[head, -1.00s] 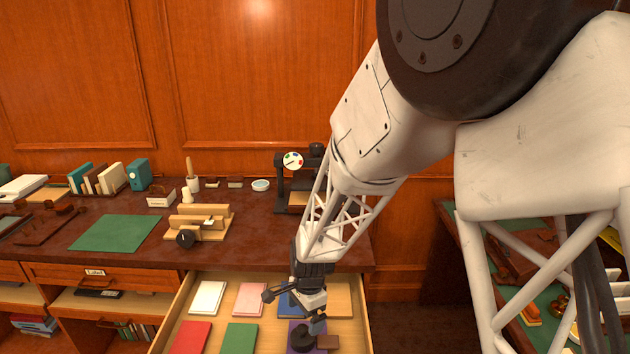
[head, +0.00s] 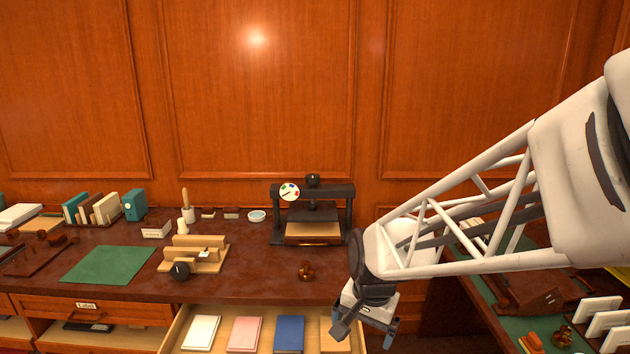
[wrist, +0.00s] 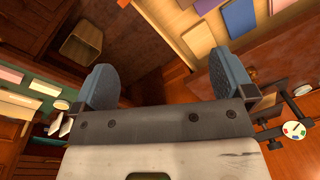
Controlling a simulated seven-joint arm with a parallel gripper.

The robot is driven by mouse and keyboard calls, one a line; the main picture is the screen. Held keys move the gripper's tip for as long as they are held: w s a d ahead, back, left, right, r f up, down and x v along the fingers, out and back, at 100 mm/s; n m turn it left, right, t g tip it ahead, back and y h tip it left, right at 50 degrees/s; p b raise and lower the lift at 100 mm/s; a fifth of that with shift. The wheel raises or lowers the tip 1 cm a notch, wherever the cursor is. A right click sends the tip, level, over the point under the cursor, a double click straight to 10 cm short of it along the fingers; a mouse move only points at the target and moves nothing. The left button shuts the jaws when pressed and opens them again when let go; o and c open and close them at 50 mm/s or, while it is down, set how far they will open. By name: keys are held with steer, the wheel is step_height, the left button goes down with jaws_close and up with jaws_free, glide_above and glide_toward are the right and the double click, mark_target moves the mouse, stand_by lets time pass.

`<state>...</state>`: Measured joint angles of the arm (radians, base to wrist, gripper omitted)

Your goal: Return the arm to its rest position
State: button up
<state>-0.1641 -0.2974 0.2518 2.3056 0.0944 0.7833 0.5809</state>
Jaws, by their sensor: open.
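My gripper (head: 362,335) hangs at the right end of the desk, in front of its edge and over the right side of the open drawer (head: 172,333). In the wrist view my gripper (wrist: 162,92) has its two blue-grey fingers wide apart with nothing between them. My white lattice forearm reaches in from the right of the head view. The drawer's front part is cut off by the lower edge of the head view.
The desk (head: 240,285) carries a black press (head: 313,212), a wooden stand (head: 195,254) and a green mat (head: 108,264). White, pink and blue books lie in the drawer. A second, green-topped desk (head: 515,328) stands right. A wooden bin (wrist: 80,45) shows below.

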steer(key=s+d+r+n, duration=0.1)
steer(key=s+d+r, duration=0.2)
steer(key=s, duration=0.2)
steer(key=s+d+r+n+t, duration=0.1)
steer(key=s+d+r+n, duration=0.1)
steer(key=s, duration=0.3)
steer(key=s+d+r+n+h, duration=0.1)
steer(key=s+d+r+n, duration=0.1)
steer(key=s, duration=0.4)
steer(key=shift+d+r+t, duration=0.3)
steer(key=shift+d+r, duration=0.55)
steer(key=shift+d, duration=0.25)
